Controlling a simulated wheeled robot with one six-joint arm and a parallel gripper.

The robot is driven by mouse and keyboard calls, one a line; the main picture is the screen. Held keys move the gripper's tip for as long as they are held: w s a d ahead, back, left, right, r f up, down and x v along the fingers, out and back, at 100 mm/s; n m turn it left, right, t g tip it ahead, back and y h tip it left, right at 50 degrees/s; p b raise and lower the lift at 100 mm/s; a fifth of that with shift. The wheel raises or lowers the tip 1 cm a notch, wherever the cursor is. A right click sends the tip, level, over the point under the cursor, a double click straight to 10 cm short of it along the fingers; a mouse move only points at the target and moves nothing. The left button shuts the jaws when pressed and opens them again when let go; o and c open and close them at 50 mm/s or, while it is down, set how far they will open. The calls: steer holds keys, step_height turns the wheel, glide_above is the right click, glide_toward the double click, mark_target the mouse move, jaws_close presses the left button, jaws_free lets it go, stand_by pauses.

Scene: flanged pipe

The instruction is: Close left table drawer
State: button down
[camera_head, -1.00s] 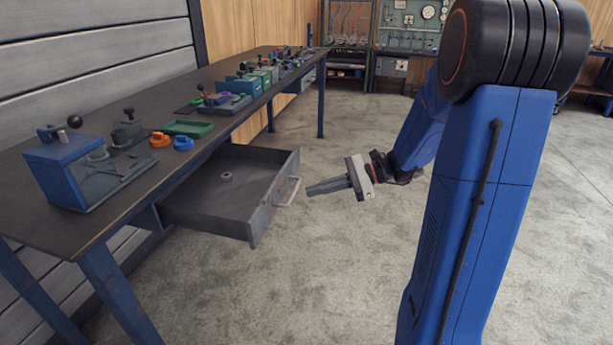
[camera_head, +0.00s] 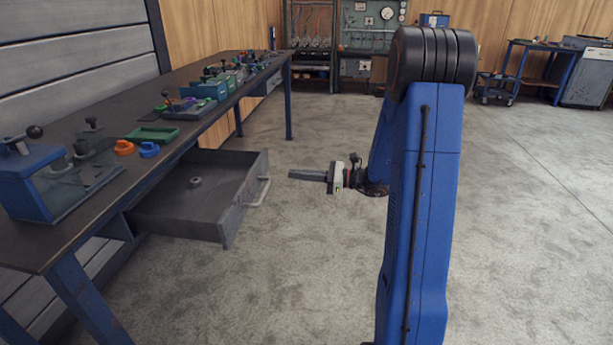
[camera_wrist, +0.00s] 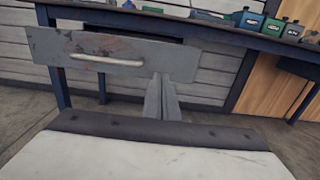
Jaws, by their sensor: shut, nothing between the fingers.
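The left table drawer (camera_head: 185,208) is grey metal and stands pulled out from under the dark workbench (camera_head: 75,150). A small grey ring (camera_head: 195,182) lies inside it. Its front with the bar handle (camera_head: 258,193) faces my gripper (camera_head: 291,175). In the wrist view the drawer front (camera_wrist: 120,58) and its handle (camera_wrist: 106,62) fill the upper left. My gripper is shut and empty, right of the drawer front in the head view, apart from it. In the wrist view my closed fingers (camera_wrist: 162,80) point at the right part of the drawer front.
The bench top holds a blue vise-like device (camera_head: 35,180), orange and blue round parts (camera_head: 149,149), a green tray (camera_head: 152,135) and several boxes farther back. A blue bench leg (camera_head: 85,295) stands below the near end.

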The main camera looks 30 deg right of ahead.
mark_target(202, 174)
steer(key=x, duration=0.9)
steer(key=x, duration=2.5)
steer(key=shift+w+a+f, duration=0.1)
steer(key=shift+a, duration=0.1)
steer(key=shift+w+a, duration=0.15)
steer(key=shift+r, duration=0.3)
